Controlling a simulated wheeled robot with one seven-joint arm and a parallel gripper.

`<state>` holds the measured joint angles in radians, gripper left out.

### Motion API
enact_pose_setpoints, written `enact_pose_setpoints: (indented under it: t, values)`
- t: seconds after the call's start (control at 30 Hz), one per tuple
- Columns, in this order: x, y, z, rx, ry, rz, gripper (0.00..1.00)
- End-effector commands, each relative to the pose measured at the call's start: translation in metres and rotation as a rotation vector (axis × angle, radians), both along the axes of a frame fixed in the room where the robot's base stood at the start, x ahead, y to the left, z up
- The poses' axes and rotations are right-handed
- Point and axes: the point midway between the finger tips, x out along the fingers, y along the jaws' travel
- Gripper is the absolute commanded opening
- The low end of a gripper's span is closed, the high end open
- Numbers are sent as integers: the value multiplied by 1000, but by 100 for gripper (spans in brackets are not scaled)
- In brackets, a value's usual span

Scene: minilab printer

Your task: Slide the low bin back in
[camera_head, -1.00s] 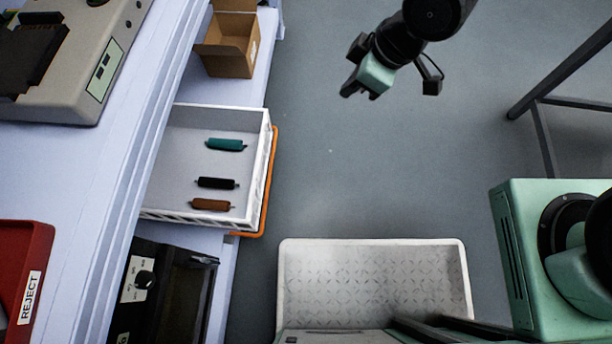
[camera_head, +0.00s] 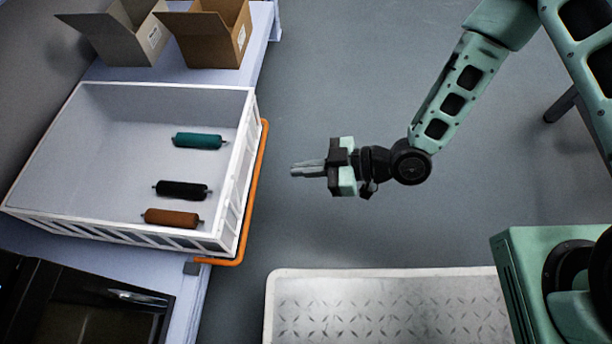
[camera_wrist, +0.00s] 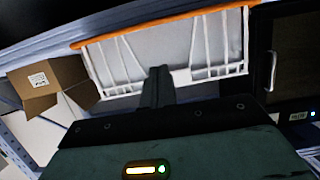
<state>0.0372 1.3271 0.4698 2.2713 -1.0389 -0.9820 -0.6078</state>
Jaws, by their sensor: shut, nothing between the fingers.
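The low bin (camera_head: 95,180) is a white crate with an orange bar (camera_head: 257,190) along its front edge. It sticks out past the front edge of the shelf in the head view. Inside lie a teal roller, a black roller and a brown roller. My gripper (camera_head: 295,171) is shut and empty, to the right of the orange bar and apart from it, pointing left toward the bin. In the wrist view the bin's white front (camera_wrist: 165,45) and orange bar (camera_wrist: 160,27) lie ahead of the closed fingers (camera_wrist: 158,72).
Cardboard boxes (camera_head: 210,40) stand behind the bin on the shelf; one also shows in the wrist view (camera_wrist: 50,85). A black cabinet (camera_head: 70,310) stands on the near side of the bin. A white patterned platform (camera_head: 390,305) is below. Grey floor is clear between bin and arm.

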Motion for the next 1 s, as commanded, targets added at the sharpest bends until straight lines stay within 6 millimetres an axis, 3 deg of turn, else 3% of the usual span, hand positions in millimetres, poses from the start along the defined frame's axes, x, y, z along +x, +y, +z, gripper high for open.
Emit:
enact_pose_setpoints:
  t: [0.53, 1.0]
  values:
    - [6, 87, -1, 3, -1, 2, 0]
    - [7, 98, 0, 1, 1, 0, 0]
